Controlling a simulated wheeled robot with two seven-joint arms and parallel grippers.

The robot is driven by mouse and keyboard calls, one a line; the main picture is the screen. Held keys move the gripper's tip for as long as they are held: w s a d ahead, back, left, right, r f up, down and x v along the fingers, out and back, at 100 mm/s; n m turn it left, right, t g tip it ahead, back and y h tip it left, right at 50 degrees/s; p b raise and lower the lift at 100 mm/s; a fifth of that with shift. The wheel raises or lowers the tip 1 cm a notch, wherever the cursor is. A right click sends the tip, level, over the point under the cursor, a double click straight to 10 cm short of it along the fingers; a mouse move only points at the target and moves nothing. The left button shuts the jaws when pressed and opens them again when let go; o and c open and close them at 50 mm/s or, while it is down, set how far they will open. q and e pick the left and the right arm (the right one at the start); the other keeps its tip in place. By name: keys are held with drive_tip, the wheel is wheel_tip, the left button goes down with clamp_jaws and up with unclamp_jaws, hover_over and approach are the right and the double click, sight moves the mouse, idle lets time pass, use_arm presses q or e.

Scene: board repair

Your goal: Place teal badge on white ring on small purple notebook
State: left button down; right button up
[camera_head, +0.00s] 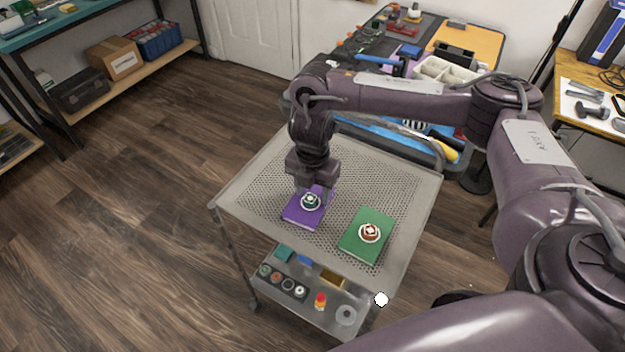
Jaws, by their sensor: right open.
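A small purple notebook (293,216) lies on the perforated top of a grey metal cart. A white ring with a teal badge (311,201) at its middle is on the notebook. The badge appears to lie on the ring, though it is small in the picture. My right gripper (312,188) points down just above and behind the badge, over the notebook. It is open; whether its fingertips touch the badge I cannot tell. The gripper hides the notebook's far part. My left gripper is not in view.
A green notebook (352,248) with a white ring and an orange-brown badge (370,232) lies to the right on the cart top (262,188). The lower shelf holds several small items. The cart's left and far right areas are clear. A workbench stands behind.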

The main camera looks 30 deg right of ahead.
sight(313, 193)
wheel_tip(313, 193, up, 12)
drive_tip(key=p, duration=0.4)
idle(0.4)
